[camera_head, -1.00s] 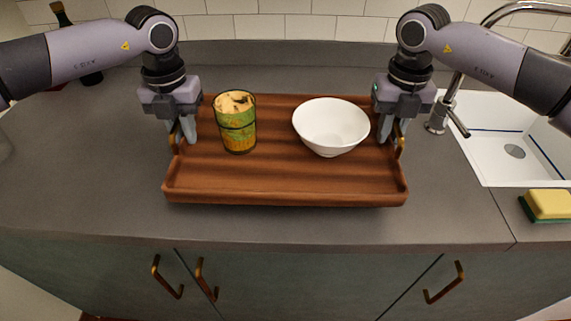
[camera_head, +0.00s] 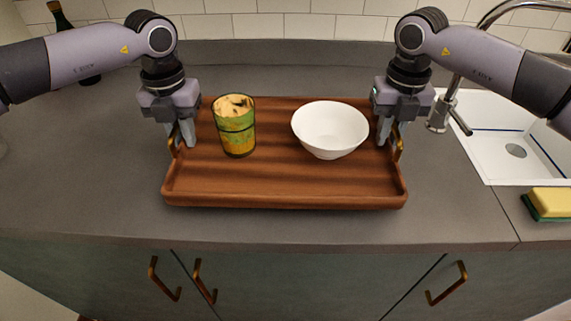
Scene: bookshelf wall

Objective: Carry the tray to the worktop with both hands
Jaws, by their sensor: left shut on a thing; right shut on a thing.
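The brown wooden tray (camera_head: 285,188) is level over the grey worktop (camera_head: 90,185), near its front edge. I cannot tell whether its underside touches the surface. A green and yellow patterned cup (camera_head: 236,130) stands upright on the tray's left half. A white bowl (camera_head: 329,130) stands upright on its right half. My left gripper (camera_head: 182,141) is shut on the tray's left brass handle (camera_head: 174,146). My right gripper (camera_head: 388,141) is shut on the right brass handle (camera_head: 398,147). The fingers partly hide both handles.
A white sink (camera_head: 515,140) with a metal tap (camera_head: 440,113) lies to the right. A yellow and green sponge (camera_head: 549,203) is at the right edge. A dark bottle (camera_head: 62,20) stands at the back left. The worktop left of the tray is clear.

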